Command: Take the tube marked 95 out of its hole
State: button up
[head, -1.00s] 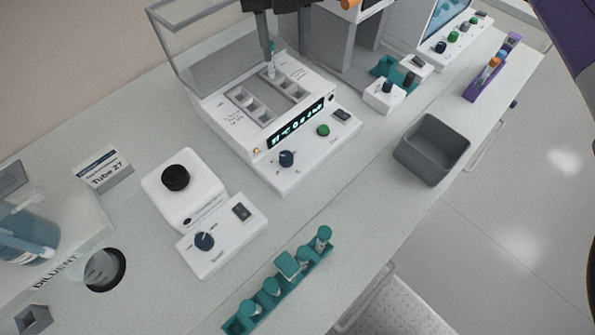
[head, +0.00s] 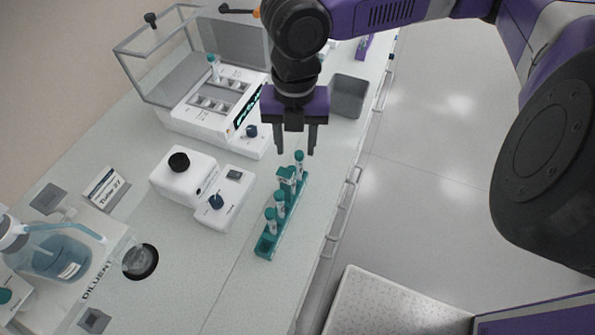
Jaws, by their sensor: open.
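My gripper (head: 296,148) is open and empty. Its two fingers point down above the far end of a teal rack (head: 266,244). Several teal-capped tubes stand in a row in this rack, including a far tube (head: 299,157) just below the fingers and a nearer tube (head: 270,216). No number is readable on any tube, so I cannot tell which is marked 95.
The machine's clear lid (head: 160,50) is raised. A white device with a black knob (head: 180,165) stands left of the rack. A grey bin (head: 349,96) lies behind it. A diluent bottle (head: 60,258) and a Tube 27 sign (head: 105,188) are at the left.

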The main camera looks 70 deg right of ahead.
aim_at(299, 162)
jog(key=shift+s+f+p, duration=0.2)
jog(key=shift+f+p, duration=0.05)
jog(key=shift+f, duration=1.35)
jog(key=shift+s+f+p, duration=0.2)
jog(key=shift+f, duration=1.35)
grip_shut()
